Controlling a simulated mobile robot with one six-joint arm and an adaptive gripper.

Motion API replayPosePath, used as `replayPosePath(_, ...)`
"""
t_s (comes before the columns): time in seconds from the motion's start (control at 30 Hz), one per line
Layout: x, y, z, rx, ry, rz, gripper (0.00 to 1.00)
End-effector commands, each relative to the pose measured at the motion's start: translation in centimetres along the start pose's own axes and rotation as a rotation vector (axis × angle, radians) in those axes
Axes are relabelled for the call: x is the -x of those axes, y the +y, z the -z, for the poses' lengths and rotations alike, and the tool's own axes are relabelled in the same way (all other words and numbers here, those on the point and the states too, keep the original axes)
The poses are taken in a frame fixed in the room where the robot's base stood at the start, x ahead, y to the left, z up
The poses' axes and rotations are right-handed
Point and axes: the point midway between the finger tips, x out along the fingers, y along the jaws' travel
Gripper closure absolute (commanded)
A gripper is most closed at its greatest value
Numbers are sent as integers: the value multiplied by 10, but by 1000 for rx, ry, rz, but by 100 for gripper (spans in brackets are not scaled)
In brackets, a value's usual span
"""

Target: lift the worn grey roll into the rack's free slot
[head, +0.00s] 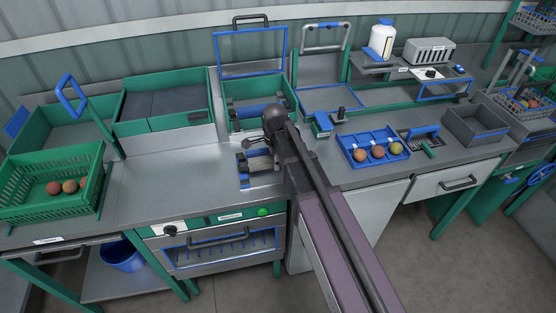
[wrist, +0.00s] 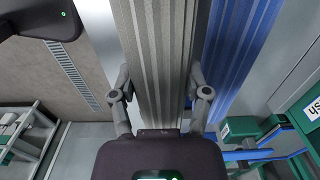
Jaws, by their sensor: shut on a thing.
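In the wrist view a long grey ribbed roll (wrist: 165,50) runs up the middle of the picture. My gripper (wrist: 164,85) has a finger on each side of it and is shut on it. In the head view my gripper (head: 258,143) is small and partly hidden by my arm, above a small blue-framed holder (head: 243,172) on the steel bench. A greyish roll (head: 262,166) shows at that holder; whether it is the held one I cannot tell. A green-walled bay with a raised blue-framed lid (head: 250,50) stands behind. I cannot make out a free slot.
A green crate (head: 52,190) with tomatoes stands at the left. The bench (head: 165,170) between that crate and the holder is clear.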

Motion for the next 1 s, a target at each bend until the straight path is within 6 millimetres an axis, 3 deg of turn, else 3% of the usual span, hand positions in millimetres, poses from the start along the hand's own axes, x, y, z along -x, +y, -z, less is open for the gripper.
replayPosePath(0.4, -25, 0, -1, 1, 0, 0, 96)
replayPosePath(1.0, -27, 1, -1, 2, 0, 0, 96)
